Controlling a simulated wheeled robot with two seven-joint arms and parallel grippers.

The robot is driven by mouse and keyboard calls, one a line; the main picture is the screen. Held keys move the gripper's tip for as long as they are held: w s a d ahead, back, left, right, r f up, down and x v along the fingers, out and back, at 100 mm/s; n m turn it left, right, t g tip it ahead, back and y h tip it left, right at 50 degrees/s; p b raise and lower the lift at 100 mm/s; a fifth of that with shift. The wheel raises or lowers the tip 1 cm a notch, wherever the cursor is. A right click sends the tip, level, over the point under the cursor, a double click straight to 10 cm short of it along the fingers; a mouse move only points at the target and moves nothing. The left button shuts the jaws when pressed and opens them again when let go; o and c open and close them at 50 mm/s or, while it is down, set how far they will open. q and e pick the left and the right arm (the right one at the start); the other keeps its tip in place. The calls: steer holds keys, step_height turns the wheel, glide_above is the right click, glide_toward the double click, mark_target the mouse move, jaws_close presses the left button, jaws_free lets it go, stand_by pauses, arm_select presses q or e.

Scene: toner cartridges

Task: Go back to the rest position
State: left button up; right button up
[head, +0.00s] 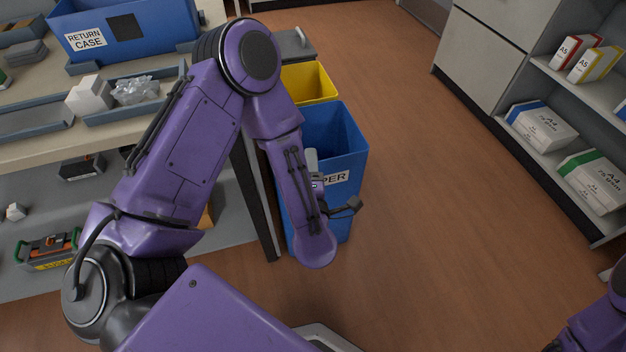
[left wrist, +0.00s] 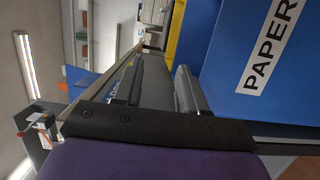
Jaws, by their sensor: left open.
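My left arm reaches in from the left of the head view, bent at the elbow, with its forearm in front of the blue paper bin (head: 345,140). My left gripper (head: 313,165) is mostly hidden behind the forearm there. In the left wrist view its two dark fingers (left wrist: 160,75) are apart with nothing between them. The paper bin's labelled wall (left wrist: 235,55) is close beside the fingers; I cannot tell whether they touch it. Of my right arm only a purple part shows at the bottom right corner of the head view; its gripper is out of view.
A workbench (head: 40,152) stands left, bearing a blue return case bin (head: 130,30) and a tray with a white box (head: 90,95). A yellow bin (head: 308,82) stands behind the paper bin. Shelves with paper packs (head: 545,127) stand right. The middle floor (head: 440,200) is clear.

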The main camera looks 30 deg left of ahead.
arm_select(q)
steer(key=s+d+f+m+g+h, duration=0.2)
steer(key=f+m+h, duration=0.2)
steer(key=f+m, duration=0.25)
steer(key=s+d+f+m+g+h, duration=0.1)
steer(key=s+d+f+m+h, duration=0.1)
steer(key=f+m+h, duration=0.35)
steer(key=s+a+f+m+g+y, duration=0.1)
steer(key=s+a+f+m+g, duration=0.2)
steer(key=s+f+m+g, duration=0.35)
steer(key=s+a+f+g+y, duration=0.1)
steer(key=s+a+f, duration=0.2)
steer(key=s, duration=0.4)
steer(key=s+a+f+g+y, duration=0.1)
steer(key=s+a+f+g, duration=0.15)
steer(key=s, duration=0.35)
step_height(320, 180, up, 14)
steer(key=t+p, duration=0.1)
steer(key=p, duration=1.2)
steer(key=shift+w+r+p, duration=0.15)
steer(key=shift+w+p, duration=0.2)
